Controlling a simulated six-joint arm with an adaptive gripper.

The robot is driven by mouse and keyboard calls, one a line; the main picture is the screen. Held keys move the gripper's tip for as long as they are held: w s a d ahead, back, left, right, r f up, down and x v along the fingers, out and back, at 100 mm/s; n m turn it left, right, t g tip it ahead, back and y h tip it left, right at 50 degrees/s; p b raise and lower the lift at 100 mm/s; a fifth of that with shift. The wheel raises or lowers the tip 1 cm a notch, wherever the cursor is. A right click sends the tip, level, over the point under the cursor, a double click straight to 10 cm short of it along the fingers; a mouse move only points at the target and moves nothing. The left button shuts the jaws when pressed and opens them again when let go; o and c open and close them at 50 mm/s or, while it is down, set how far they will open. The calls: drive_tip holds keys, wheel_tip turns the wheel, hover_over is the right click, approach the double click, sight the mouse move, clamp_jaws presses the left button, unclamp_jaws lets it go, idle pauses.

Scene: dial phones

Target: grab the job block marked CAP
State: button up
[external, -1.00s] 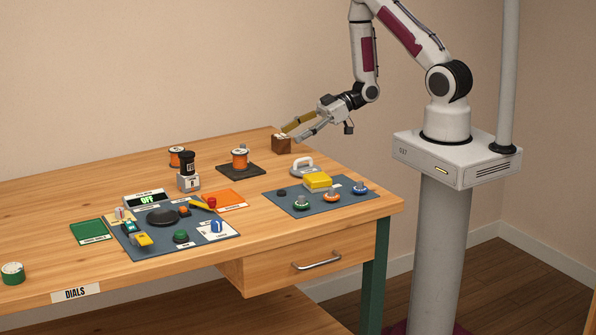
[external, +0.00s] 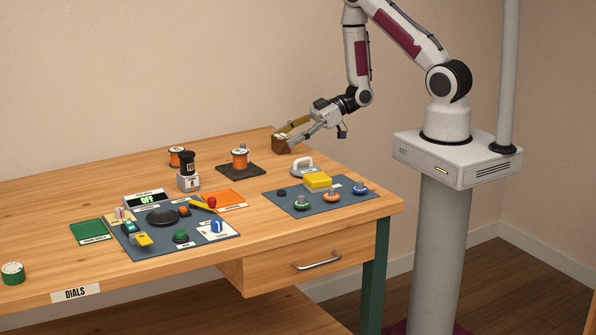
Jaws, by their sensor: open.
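No marking that reads CAP is legible in this view, so I cannot tell for sure which block carries it. A small dark brown wooden block or box (external: 279,146) stands near the back edge of the table. My gripper (external: 285,138) is there, reaching down from the right with its fingers apart at the top of the brown block. I cannot tell whether the fingers touch it. The fingers hide part of its top and right side.
A spool on a dark plate (external: 240,169) and a grey-handled object (external: 302,166) stand nearby. Another mat (external: 160,250) holds several small parts. The table's front left is mostly clear.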

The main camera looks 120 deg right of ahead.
sight(275, 145)
drive_tip(key=shift+x, duration=2.65)
drive_tip(key=shift+s+d+f, duration=0.1)
drive_tip(key=shift+d+f, duration=0.05)
drive_tip(key=c, duration=1.2)
